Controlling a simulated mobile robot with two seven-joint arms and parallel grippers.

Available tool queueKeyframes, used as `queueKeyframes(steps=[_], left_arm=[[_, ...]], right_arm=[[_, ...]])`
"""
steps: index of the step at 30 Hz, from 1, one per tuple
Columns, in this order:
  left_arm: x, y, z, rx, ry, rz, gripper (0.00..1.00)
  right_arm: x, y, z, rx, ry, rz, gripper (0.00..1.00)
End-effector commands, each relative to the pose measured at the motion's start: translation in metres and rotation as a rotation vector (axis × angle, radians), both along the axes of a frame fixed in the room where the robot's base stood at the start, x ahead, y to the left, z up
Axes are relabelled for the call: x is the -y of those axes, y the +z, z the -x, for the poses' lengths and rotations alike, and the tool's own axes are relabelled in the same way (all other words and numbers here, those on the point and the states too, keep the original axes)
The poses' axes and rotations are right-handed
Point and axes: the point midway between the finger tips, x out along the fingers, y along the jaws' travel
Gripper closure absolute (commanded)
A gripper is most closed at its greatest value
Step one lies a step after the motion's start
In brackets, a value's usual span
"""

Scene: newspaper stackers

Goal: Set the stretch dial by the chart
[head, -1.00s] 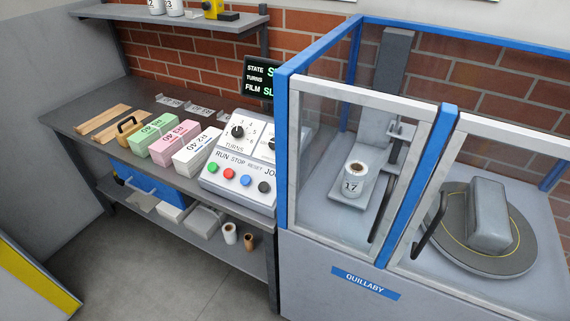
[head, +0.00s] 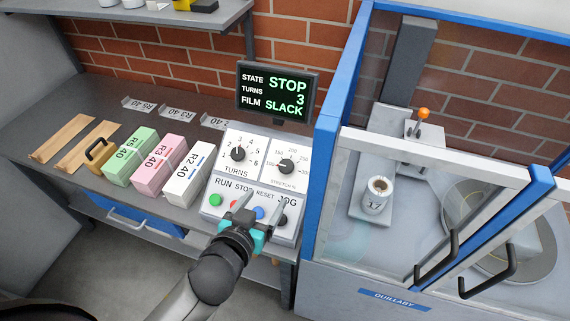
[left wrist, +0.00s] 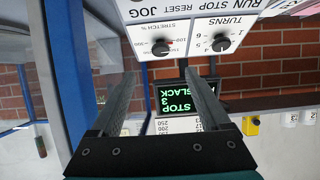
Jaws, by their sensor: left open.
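The stretch dial (head: 286,166) is a dark knob on a white panel with numbers around it, right of the turns dial (head: 238,153). My left gripper (head: 266,196) is open and empty, below the stretch dial and over the button row, apart from the dial. In the left wrist view, which is upside down, the stretch dial (left wrist: 160,47) lies beyond and between the fingertips (left wrist: 160,73). A white sheet with numbers (left wrist: 178,124) shows partly behind the screen; I cannot tell whether it is the chart. My right gripper is out of view.
The screen (head: 277,92) reads STOP, 3, SLACK. White (head: 188,180), pink (head: 163,160) and green (head: 131,156) stacks stand left of the console. A blue-framed enclosure (head: 322,180) rises close on the right, with a film roll (head: 377,195) inside.

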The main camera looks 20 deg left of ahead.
Motion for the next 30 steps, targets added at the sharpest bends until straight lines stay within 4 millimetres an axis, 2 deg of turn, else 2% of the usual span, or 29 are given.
queueKeyframes(steps=[2, 6, 30], left_arm=[[0.001, 0.009, -0.002, 0.016, 0.002, 0.004, 0.2], [0.001, 0.009, -0.01, 0.024, 0.001, 0.007, 0.2], [0.005, -0.037, -0.118, 0.022, 0.001, 0.005, 0.2]], right_arm=[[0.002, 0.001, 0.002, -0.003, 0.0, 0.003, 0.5], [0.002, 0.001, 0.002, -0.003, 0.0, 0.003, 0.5], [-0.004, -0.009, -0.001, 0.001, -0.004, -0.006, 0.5]])
